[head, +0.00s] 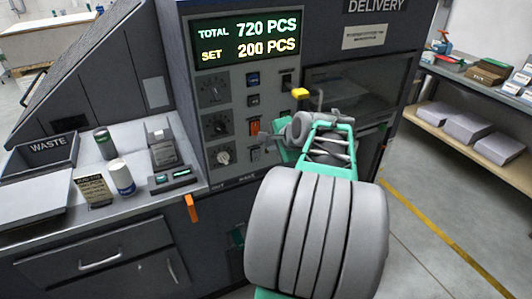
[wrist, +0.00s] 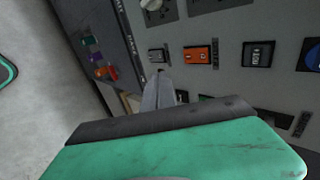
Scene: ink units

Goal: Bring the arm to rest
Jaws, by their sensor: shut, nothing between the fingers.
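My arm reaches up from the bottom of the head view to the front of a dark machine. My gripper (head: 264,136) is at the machine's control panel (head: 224,97), just below and beside an orange switch (head: 255,127). In the wrist view my gripper (wrist: 160,76) is shut with nothing held. Its tips point at the panel, below the row with the orange switch (wrist: 197,55) and a black switch (wrist: 157,55). I cannot tell whether the tips touch the panel. My wrist body hides the lower part of the wrist view.
The display (head: 248,38) reads TOTAL 720 PCS, SET 200 PCS. A yellow-tipped lever (head: 300,93) stands out above my wrist. A side counter at left holds a WASTE tray (head: 47,150) and a white cup (head: 122,178). A shelf (head: 470,134) with stacks stands right. Floor at right is open.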

